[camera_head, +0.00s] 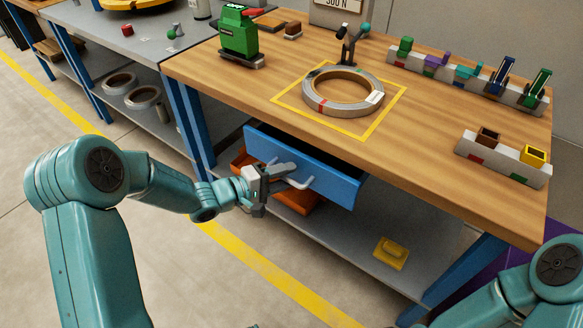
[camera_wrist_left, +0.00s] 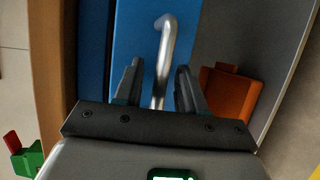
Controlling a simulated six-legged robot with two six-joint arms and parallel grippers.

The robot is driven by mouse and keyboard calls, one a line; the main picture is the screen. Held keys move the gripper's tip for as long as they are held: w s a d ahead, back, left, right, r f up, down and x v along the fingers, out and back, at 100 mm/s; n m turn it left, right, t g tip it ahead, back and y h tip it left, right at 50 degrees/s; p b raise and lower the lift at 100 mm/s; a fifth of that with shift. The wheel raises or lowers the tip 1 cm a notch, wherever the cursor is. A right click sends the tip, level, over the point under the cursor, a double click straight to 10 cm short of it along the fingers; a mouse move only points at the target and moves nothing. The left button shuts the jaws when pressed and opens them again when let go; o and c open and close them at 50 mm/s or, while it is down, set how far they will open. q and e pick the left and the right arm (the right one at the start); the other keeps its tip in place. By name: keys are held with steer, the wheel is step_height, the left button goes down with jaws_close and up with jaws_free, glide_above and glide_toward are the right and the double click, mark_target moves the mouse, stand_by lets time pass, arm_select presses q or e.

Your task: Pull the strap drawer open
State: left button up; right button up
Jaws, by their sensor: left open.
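The strap drawer has a blue front (camera_head: 335,183) and sits under the wooden bench top. It stands part way out, with its dark inside showing behind the front. A pale bar handle (camera_head: 300,184) is on the front. My left gripper (camera_head: 288,176) is at this handle. In the left wrist view, the metal handle (camera_wrist_left: 164,50) runs between the two open fingers of my left gripper (camera_wrist_left: 159,80), with a gap on each side. My right gripper is out of view; only part of that arm shows at the lower right.
On the wooden bench top (camera_head: 430,110) lie a strap coil (camera_head: 318,101) in a yellow square, a green tool (camera_head: 238,36) and racks of coloured parts. Orange bins (camera_head: 300,201) stand beneath the drawer. A blue bench leg (camera_head: 194,120) is left of it.

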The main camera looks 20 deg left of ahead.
arm_select(q)
jaws_close()
steer(key=s+a+p, duration=0.3)
steer(key=s, duration=0.7)
steer(key=s+a+p, duration=0.2)
steer(key=s+a, duration=0.2)
steer(key=s, duration=0.6)
steer(key=shift+a+p, duration=0.25)
steer(key=shift+p, duration=0.15)
steer(key=o, duration=0.6)
jaws_free()
steer(key=shift+s, duration=0.15)
steer(key=shift+o, duration=0.2)
steer(key=p+v, duration=0.4)
steer(key=v, duration=0.2)
stand_by(0.7)
